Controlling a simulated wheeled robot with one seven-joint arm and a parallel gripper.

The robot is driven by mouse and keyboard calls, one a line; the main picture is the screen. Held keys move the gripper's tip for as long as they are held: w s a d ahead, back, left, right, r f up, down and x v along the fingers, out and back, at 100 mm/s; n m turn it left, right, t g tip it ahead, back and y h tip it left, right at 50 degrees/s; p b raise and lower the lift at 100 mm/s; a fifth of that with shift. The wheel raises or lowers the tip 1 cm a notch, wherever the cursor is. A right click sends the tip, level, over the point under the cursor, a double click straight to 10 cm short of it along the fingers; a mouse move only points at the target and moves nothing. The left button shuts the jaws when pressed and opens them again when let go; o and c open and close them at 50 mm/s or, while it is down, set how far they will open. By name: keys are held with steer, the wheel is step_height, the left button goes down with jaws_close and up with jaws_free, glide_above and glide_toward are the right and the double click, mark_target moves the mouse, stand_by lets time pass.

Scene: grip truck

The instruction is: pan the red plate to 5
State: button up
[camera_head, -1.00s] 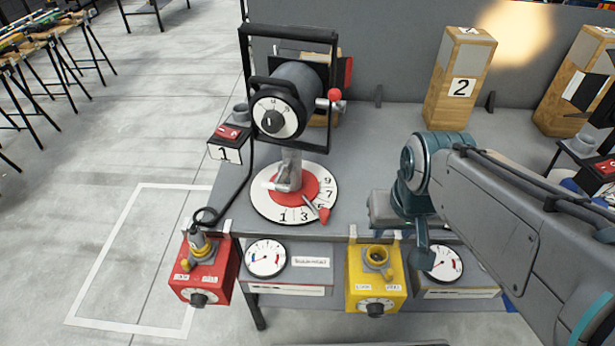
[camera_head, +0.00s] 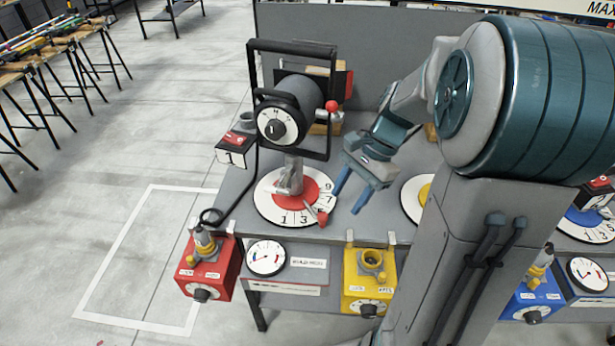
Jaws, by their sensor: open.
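The red plate (camera_head: 314,187) is a red disc at the centre of a white dial (camera_head: 270,205) with black numbers, below a stage lamp (camera_head: 284,112). 1, 3, 7 and 9 are readable on the dial. A red pointer knob (camera_head: 322,218) sticks out at the front right, between the 3 and the 7, and covers the place of the 5. The lamp's grey post stands on the plate. My gripper (camera_head: 352,204) is open and empty, with its blue fingers pointing down just right of the dial. It looks apart from the pointer, but the gap in depth is unclear.
A box marked 1 (camera_head: 232,150) stands left of the lamp. A red box (camera_head: 208,268) and a yellow box (camera_head: 369,280) hang at the table's front edge. A yellow-centred dial (camera_head: 413,198) is partly hidden behind my arm.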

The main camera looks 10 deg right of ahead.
mark_target(322, 215)
steer(key=w+d+m+y, duration=0.4)
steer(key=d+m, duration=0.1)
steer(key=shift+t, duration=0.4)
steer(key=x, duration=1.4)
steer(key=shift+s+r+p, duration=0.1)
steer(key=shift+p, duration=0.3)
